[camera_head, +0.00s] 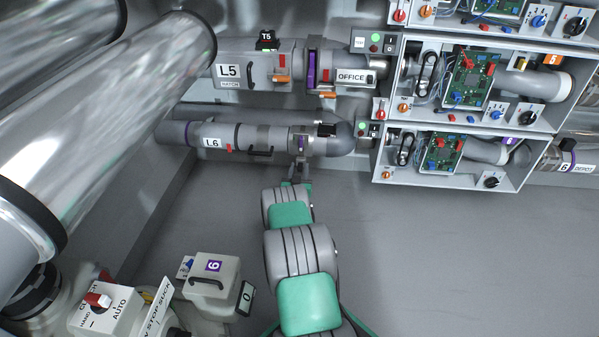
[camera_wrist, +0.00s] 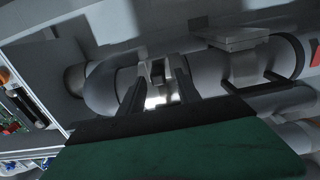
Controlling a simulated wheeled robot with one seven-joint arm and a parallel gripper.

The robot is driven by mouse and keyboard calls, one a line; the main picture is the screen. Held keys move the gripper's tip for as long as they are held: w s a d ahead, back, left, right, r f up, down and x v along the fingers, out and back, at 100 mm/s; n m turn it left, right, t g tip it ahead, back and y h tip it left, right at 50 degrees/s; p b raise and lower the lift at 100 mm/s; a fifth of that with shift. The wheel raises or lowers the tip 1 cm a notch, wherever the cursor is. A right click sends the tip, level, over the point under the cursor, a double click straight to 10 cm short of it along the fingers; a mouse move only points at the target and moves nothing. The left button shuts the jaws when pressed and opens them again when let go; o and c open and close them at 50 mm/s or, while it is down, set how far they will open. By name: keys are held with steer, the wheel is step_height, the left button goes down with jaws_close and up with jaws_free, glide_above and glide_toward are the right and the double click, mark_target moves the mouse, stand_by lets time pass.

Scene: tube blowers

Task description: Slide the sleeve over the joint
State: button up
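The L6 tube (camera_head: 190,136) is a grey pipe along the back wall in the head view. It carries an L6 label (camera_head: 211,142), dark bands and a lighter grey sleeve-like section (camera_head: 271,136) with a black handle (camera_head: 260,152) below it. My gripper (camera_head: 300,167) reaches up to the tube just below the purple part. In the wrist view, my gripper's dark fingers (camera_wrist: 160,92) stand apart, with a shiny patch of the tube between them. I cannot tell whether they touch it.
The L5 tube (camera_head: 285,60) runs above L6. Open control boxes (camera_head: 458,187) with boards and knobs are on the right. A large clear pipe (camera_head: 110,110) crosses the left. A grey unit marked 6 (camera_head: 225,272) stands lower left. The lower right floor is clear.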

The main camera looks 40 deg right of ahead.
steer(key=shift+c, duration=0.4)
jaws_close()
stand_by(0.9)
